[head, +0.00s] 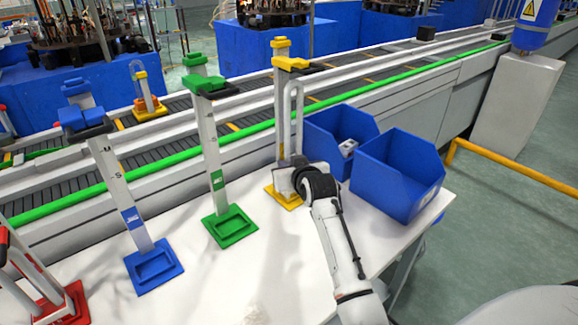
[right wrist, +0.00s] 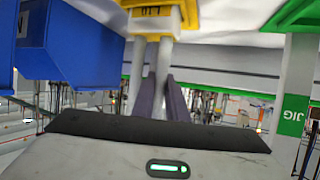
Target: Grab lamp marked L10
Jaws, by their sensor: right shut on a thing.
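A white U-shaped lamp (head: 299,115) stands upright, bend up, beside the post of the yellow jig stand (head: 279,115). In the right wrist view, the lamp's two pale legs (right wrist: 139,52) run from a yellow block (right wrist: 158,22); its dark marking is too small to read surely. My right gripper (head: 289,181) is low at the yellow stand, partly hidden by its own wrist. Its dark fingers (right wrist: 162,97) are shut on the lamp's legs. My left gripper is not in view.
Green (head: 213,150) and blue (head: 128,195) jig stands are to the left, with a red one (head: 70,305) at the table's edge. Two blue bins (head: 400,175) stand close right of my gripper. A conveyor (head: 180,150) runs behind, carrying another lamp (head: 146,88).

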